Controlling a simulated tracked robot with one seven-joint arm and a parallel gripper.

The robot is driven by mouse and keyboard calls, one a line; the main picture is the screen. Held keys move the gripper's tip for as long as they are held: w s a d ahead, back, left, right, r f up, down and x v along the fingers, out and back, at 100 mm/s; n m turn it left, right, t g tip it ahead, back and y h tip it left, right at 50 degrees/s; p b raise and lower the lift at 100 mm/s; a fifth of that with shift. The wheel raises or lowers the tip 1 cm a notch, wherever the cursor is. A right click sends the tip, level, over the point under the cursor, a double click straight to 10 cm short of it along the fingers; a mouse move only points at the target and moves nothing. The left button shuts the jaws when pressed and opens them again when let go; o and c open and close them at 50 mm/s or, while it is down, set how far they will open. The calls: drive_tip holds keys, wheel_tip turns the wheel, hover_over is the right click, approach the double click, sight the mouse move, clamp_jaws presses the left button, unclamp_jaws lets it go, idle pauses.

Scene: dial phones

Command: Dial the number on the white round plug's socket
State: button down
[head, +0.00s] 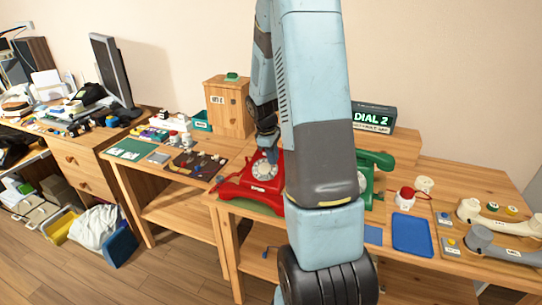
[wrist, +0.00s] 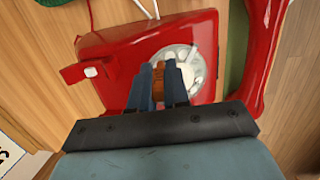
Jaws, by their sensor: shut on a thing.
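A red dial phone (head: 262,172) stands on the table left of my arm in the head view. In the wrist view the red phone (wrist: 120,50) fills the middle, and its pale dial (wrist: 196,66) is partly covered by my fingers. My gripper (wrist: 158,82) is over the left part of the dial, shut on a brown-orange piece (wrist: 158,76). I cannot tell whether that piece touches the dial. A red handset (wrist: 262,50) lies along the phone's side. A white round piece (head: 424,184) is on the right table; I cannot tell whether it is the plug. No socket number is legible.
A lit sign reading "DIAL 2" (head: 373,117) stands behind a green phone (head: 376,160), partly hidden by my arm. A blue tray (head: 411,234), a white piece with a red top (head: 405,196) and pale grey handset-like pieces (head: 500,245) crowd the right table.

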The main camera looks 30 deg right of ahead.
drive_tip(key=shift+s+a+f, duration=0.1)
drive_tip(key=shift+s, duration=0.15)
drive_tip(key=shift+s+a+f, duration=0.2)
drive_tip(key=shift+s+a, duration=0.05)
drive_tip(key=shift+s, duration=0.15)
idle(0.3)
drive_tip(key=shift+s+a+f, duration=0.25)
drive_tip(key=shift+s+a, duration=0.1)
drive_tip(key=shift+a, duration=0.2)
idle(0.3)
drive_tip(key=shift+a+f, duration=0.1)
drive_tip(key=shift+s+a+r, duration=0.15)
drive_tip(key=shift+r, duration=0.25)
drive_tip(key=shift+s+a+r, duration=0.15)
drive_tip(key=shift+r, duration=0.25)
